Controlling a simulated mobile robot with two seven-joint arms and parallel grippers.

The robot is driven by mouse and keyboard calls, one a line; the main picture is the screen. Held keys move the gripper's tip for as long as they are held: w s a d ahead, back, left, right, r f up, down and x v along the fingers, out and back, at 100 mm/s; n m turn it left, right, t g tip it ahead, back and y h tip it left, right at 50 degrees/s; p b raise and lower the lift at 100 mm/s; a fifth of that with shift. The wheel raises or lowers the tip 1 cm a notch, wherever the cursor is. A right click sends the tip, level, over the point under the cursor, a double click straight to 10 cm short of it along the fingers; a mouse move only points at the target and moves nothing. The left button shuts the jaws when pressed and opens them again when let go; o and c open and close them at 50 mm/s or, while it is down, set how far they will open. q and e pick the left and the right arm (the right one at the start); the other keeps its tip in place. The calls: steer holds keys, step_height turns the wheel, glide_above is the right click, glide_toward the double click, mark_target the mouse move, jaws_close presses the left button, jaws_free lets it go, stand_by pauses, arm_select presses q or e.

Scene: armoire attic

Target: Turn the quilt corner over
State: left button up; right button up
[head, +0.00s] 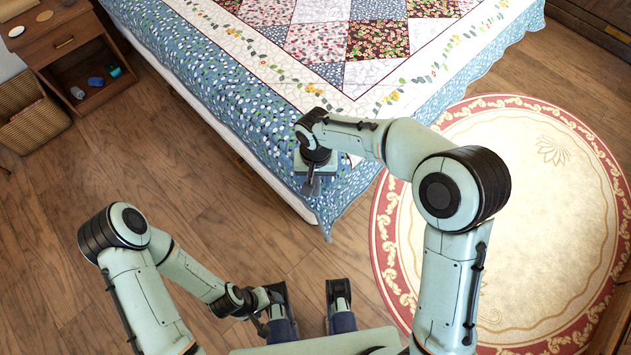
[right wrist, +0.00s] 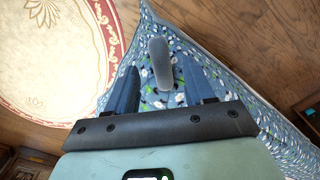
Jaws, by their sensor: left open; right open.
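The patchwork quilt (head: 262,120) covers the bed, with a blue floral border and a corner hanging at the front (head: 335,205). My right gripper (head: 313,184) is over this corner and points down. In the right wrist view, the blue floral cloth (right wrist: 178,98) lies beneath and between the open fingers (right wrist: 162,88). A grey rounded piece (right wrist: 160,62) shows between them; I cannot tell what it is. Contact with the cloth is unclear. My left gripper (head: 264,316) is low at the front, away from the bed and empty.
A round cream rug with a red border (head: 535,215) lies right of the bed. A wooden nightstand (head: 70,45) with small items and a wicker basket (head: 30,115) stand at the upper left. Wooden floor (head: 150,160) is clear left of the bed.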

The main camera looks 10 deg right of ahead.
arm_select(q)
steer(key=shift+w+f, duration=0.1)
steer(key=shift+f, duration=0.1)
arm_select(e)
steer(key=shift+f, duration=1.45)
